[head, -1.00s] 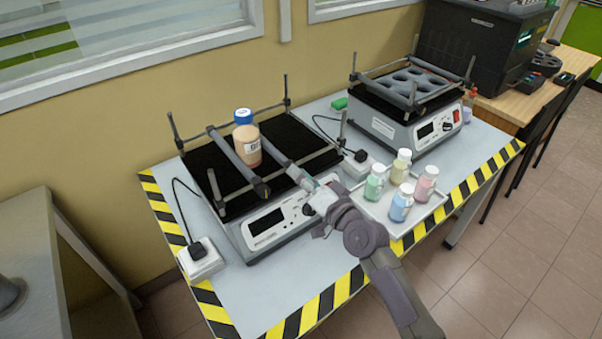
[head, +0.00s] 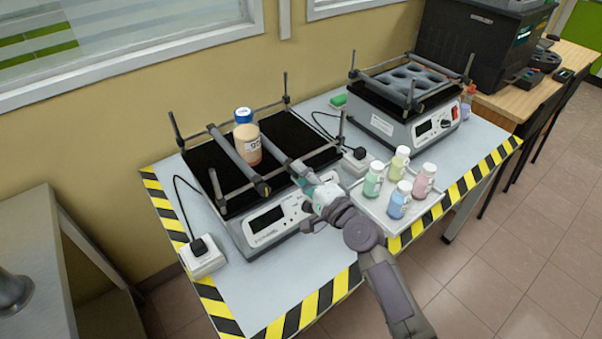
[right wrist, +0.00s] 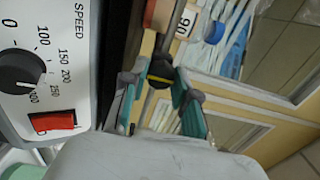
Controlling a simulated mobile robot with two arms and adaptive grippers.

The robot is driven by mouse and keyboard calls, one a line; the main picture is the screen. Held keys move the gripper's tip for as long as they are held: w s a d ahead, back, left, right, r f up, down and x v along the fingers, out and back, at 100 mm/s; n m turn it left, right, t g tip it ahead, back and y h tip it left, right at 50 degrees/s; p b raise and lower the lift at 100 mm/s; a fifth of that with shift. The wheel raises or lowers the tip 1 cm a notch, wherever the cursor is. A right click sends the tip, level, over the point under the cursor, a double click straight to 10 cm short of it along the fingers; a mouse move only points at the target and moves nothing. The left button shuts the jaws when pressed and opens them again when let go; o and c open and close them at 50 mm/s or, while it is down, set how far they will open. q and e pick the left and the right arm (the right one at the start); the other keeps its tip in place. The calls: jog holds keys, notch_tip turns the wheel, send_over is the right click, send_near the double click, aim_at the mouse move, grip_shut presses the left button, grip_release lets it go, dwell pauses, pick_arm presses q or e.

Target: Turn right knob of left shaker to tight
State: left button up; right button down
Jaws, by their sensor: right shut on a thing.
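The left shaker (head: 277,218) has a black platform, two grey clamp bars and a white front panel. An orange-brown bottle with a blue cap (head: 246,137) stands upright between the bars. The left knob (head: 262,188) shows at the near end of the left bar. My right gripper (head: 304,178) is at the near end of the right bar, above the shaker's front edge. In the right wrist view its fingers (right wrist: 157,84) are shut around the right knob (right wrist: 160,72), a dark knob with a yellow line. The head view hides this knob behind the gripper. My left gripper is not in view.
A white tray (head: 433,207) with several small capped bottles stands just right of my right arm. A second shaker (head: 408,131) is behind it. A white socket box (head: 203,262) is at left. The striped table's front left is clear.

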dwell(0.5)
jog(key=c, duration=0.9)
grip_release()
jog(key=v, duration=1.2)
